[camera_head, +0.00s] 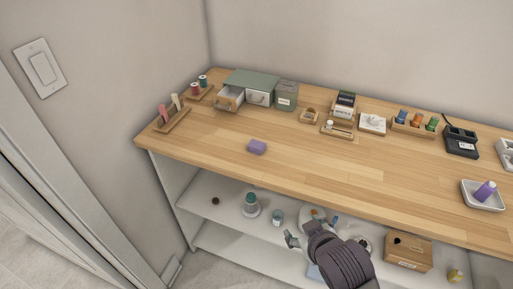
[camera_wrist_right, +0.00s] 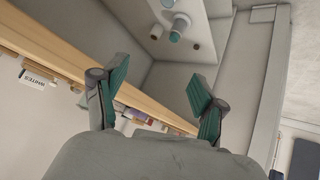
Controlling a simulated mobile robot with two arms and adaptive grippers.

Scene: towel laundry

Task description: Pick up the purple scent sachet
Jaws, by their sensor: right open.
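The purple scent sachet (camera_head: 256,147) is a small purple block lying on the wooden tabletop (camera_head: 290,170), near its front edge and left of the middle. My right gripper (camera_head: 303,227) is in front of the table at the lower middle of the head view, apart from the sachet. In the right wrist view my right gripper (camera_wrist_right: 157,92) has its two teal-padded fingers spread wide with nothing between them. I cannot make out the sachet for sure in the wrist view. My left gripper is not in view.
A green-grey drawer box (camera_head: 252,82) with one drawer pulled out stands behind the sachet. A small wooden rack (camera_head: 171,120) stands at the left end. A white tray (camera_head: 482,200) holds a purple bottle at right. White shelves (camera_head: 228,210) with jars are below. Tabletop around the sachet is clear.

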